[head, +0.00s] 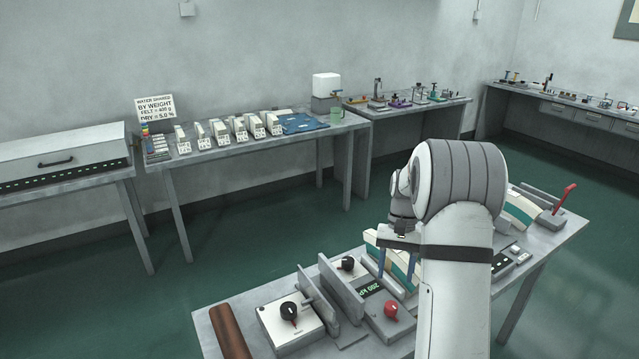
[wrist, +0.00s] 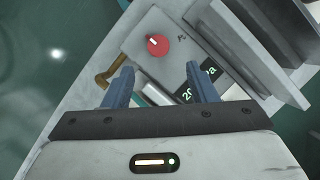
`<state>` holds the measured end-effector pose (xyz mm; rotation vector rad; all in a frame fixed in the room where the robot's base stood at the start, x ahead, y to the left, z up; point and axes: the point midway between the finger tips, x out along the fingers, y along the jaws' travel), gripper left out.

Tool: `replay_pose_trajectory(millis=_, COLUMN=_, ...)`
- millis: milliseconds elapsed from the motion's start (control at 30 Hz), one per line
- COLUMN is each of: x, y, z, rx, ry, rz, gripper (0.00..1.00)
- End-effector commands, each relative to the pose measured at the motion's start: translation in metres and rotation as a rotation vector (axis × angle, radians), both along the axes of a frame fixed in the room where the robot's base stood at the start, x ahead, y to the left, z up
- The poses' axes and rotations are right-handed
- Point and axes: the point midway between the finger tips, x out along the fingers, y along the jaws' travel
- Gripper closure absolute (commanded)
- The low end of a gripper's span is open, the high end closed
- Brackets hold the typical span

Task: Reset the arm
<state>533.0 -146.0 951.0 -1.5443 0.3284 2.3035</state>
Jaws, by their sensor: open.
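In the head view my gripper (head: 398,268) hangs over the near bench, partly hidden by my white arm. Below the fingers in the wrist view is a grey control box with a red knob (wrist: 157,44) and a green digital display (wrist: 196,86). The same red knob (head: 391,310) and display (head: 370,291) show in the head view, just left of my arm. I cannot tell whether the fingers touch anything.
The near bench (head: 215,318) holds a brown roller (head: 230,332), a box with a black knob (head: 290,312), upright grey plates (head: 341,290) and a red lever (head: 564,198). A back table (head: 240,153) carries several white blocks. Green floor (head: 230,240) between them is clear.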

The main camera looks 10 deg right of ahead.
Motion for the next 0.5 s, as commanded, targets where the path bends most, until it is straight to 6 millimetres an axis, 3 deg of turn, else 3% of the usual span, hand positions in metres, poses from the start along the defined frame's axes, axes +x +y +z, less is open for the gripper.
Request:
replay_pose_trajectory(millis=67, x=-0.002, y=0.003, z=0.004, rx=-0.002, ry=-0.008, rz=0.005, gripper=0.48)
replay_pose_trajectory(millis=267, x=-0.028, y=0.034, z=0.046, rx=-0.035, ry=-0.104, rz=0.071, gripper=0.48)
replay_pose_trajectory(millis=500, x=-0.084, y=0.079, z=0.092, rx=-0.076, ry=-0.261, rz=0.177, gripper=0.48)
